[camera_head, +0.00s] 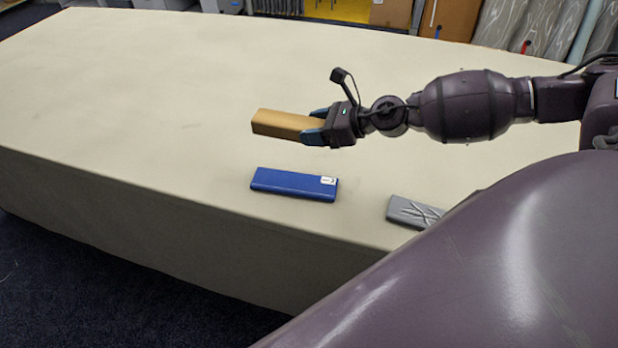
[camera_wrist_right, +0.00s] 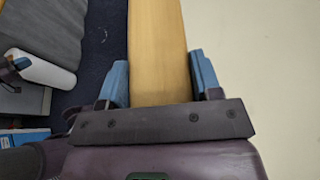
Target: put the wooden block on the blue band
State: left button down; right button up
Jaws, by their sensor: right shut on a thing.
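The wooden block (camera_head: 284,124) is a long tan bar, held by one end in my right gripper (camera_head: 318,127). It points left, out over the table, and looks raised above the cloth. In the right wrist view the block (camera_wrist_right: 157,45) runs up between the two blue fingers of my right gripper (camera_wrist_right: 160,80), which is shut on it. The blue band (camera_head: 285,183) is a flat blue bar with a small white label at its right end. It lies on the table, nearer to me than the block, with nothing on it. My left gripper is not in view.
A grey bar with a light pattern (camera_head: 408,211) lies right of the blue band, partly hidden by my own body. The pale cloth table (camera_head: 130,85) is clear to the left and behind. Its front edge runs close to the blue band, with dark floor below.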

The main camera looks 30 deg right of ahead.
jog(key=b, duration=0.2)
send_over(314, 186)
notch_tip(314, 186, down, 12)
jog(key=shift+f, duration=0.15)
notch_tip(314, 186, down, 3)
jog(key=shift+f+b, duration=0.2)
jog(key=shift+b, duration=0.3)
jog(key=shift+f, duration=0.3)
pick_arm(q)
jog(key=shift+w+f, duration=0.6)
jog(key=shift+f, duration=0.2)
pick_arm(e)
jog(key=shift+f, duration=0.1)
jog(key=shift+f, duration=0.15)
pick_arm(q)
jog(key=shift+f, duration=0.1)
pick_arm(e)
jog(key=o, duration=1.1)
